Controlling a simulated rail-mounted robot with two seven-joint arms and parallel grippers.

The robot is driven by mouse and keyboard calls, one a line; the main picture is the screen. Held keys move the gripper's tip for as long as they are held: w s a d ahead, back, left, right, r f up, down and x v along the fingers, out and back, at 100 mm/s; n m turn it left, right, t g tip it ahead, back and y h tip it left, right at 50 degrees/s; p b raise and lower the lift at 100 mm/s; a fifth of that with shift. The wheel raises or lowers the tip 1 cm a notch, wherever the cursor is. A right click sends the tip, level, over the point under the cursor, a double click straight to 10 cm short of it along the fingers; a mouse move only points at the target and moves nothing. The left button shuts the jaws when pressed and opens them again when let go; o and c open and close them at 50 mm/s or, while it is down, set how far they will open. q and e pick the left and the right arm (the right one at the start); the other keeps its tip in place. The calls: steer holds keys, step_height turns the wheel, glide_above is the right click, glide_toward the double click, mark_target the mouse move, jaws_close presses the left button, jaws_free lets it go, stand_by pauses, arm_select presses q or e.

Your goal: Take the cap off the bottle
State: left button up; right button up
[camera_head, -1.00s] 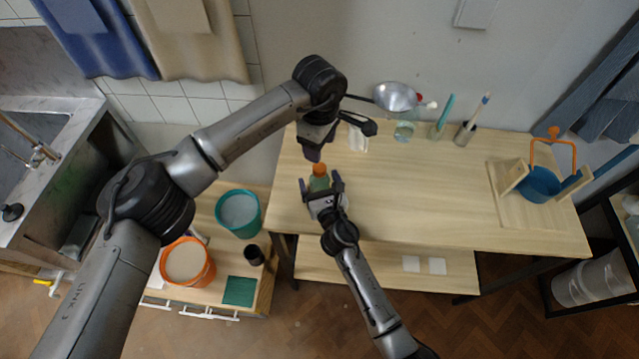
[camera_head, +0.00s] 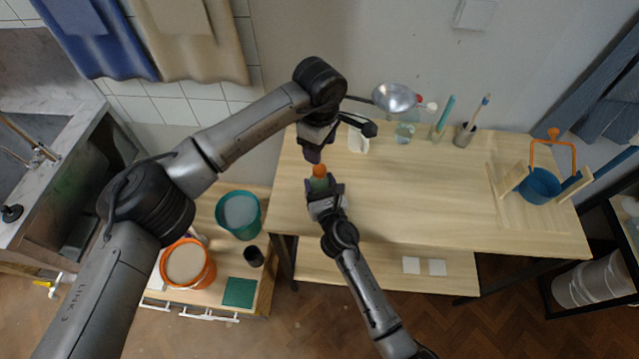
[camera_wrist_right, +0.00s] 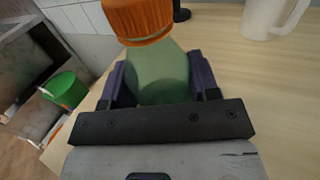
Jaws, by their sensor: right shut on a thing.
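The bottle (camera_head: 319,185) is green and stands upright near the left end of the wooden table (camera_head: 430,200). Its orange cap (camera_head: 319,171) sits on top; the ribbed cap (camera_wrist_right: 138,18) also shows large in the right wrist view. My right gripper (camera_head: 323,190) is shut on the body of the bottle (camera_wrist_right: 162,75), one finger on each side, below the cap. My left gripper (camera_head: 313,151) hangs just above and behind the cap, apart from it in the head view. Its fingers are seen from above, so their opening is hidden.
A white jug (camera_head: 357,141) stands close behind the bottle. A glass jar (camera_head: 403,132), a metal bowl (camera_head: 394,97) and brush holders (camera_head: 464,135) line the back. A blue pot (camera_head: 540,186) is at the right. The table's middle is clear.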

mark_target(320, 169)
arm_select(q)
steer(key=m, duration=1.2)
steer(key=shift+m, duration=0.4)
steer(key=m, duration=0.4)
steer(key=shift+m, duration=0.3)
steer(key=shift+f+m, duration=0.3)
steer(key=shift+f, duration=3.7)
